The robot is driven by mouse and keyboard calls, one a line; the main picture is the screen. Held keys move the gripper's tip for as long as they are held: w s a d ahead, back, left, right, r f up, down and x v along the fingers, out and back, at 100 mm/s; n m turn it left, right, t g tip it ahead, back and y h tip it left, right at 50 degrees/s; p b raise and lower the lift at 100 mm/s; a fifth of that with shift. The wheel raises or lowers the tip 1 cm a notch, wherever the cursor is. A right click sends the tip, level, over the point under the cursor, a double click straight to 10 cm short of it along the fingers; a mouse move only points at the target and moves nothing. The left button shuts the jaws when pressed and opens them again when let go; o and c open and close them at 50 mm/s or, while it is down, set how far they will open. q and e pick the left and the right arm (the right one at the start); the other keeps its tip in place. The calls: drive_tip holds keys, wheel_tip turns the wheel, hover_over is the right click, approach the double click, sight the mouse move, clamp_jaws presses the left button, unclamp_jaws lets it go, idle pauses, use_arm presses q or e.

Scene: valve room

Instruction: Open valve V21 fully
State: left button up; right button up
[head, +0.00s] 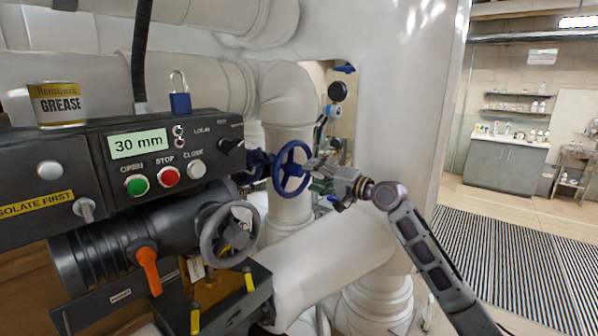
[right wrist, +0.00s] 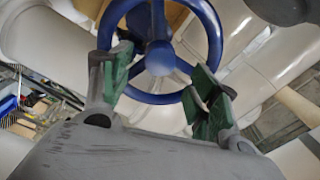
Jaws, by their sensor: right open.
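A blue handwheel (head: 281,168) on a blue valve stands at the middle of the head view, in front of a pale pipe. No V21 label is readable on it. My right gripper (head: 318,166) is just to the right of this wheel. In the right wrist view the blue wheel (right wrist: 161,97) fills the top middle, and the open right gripper (right wrist: 160,85) has one green-padded finger on each side of its lower part. I cannot tell whether the pads touch the rim. My left gripper is not in view.
A dark actuator box with a 30 mm display (head: 139,144) and buttons stands at the left. Below it are a grey handwheel (head: 212,236) and an orange lever (head: 148,270). A grease tin (head: 57,104) and blue padlock (head: 180,103) are on top. Large pipes surround the wheel.

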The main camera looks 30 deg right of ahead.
sight(302, 171)
drive_tip(key=shift+w, duration=0.15)
drive_tip(key=shift+w+a+r+p, duration=0.1)
drive_tip(key=shift+w+a+p, duration=0.05)
drive_tip(key=shift+w+p, duration=0.2)
drive_tip(key=shift+p+x, duration=1.1)
drive_tip(key=shift+x, duration=1.45)
drive_tip(key=shift+c, duration=0.3)
drive_tip(key=shift+s, duration=0.1)
drive_tip(key=c, duration=1.1)
